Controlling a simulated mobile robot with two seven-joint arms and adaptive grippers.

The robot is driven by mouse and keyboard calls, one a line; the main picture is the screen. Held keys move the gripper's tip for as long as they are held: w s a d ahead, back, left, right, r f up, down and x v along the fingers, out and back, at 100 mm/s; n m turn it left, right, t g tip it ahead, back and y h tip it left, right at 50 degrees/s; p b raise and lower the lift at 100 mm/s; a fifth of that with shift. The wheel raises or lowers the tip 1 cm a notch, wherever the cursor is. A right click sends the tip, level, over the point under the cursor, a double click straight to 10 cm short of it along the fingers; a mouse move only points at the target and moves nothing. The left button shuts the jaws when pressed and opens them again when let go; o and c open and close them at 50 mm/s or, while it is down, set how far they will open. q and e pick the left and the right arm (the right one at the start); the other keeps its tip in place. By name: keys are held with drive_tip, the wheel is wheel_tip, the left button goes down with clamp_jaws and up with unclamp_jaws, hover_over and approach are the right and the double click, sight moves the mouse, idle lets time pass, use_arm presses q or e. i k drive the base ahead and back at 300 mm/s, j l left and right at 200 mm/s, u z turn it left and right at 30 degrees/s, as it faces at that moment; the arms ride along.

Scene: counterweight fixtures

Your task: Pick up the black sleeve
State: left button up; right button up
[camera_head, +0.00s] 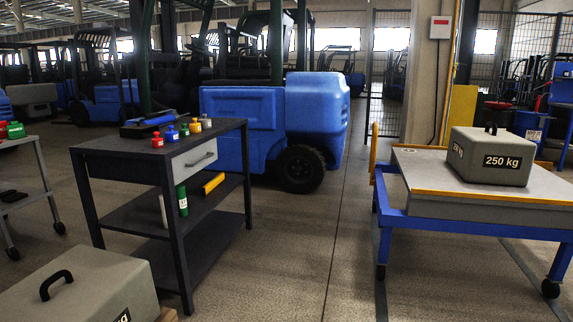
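I cannot pick out a black sleeve for certain. A flat black item with a blue part (147,124) lies on the top of the dark work cart (110,148), at left of centre. Small dark items (12,196) lie on the lower shelf of a grey cart at the left edge, too small to identify. Neither of my grippers shows in the view.
Red, blue and yellow small pieces (171,133) stand on the dark cart. A 250 kg weight (491,156) rests on the blue-framed cart (480,231) at right. Another weight (80,287) is at front left. A blue forklift (318,118) stands behind. The middle floor is clear.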

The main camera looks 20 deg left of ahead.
sight(138, 130)
drive_tip(key=u, duration=1.4)
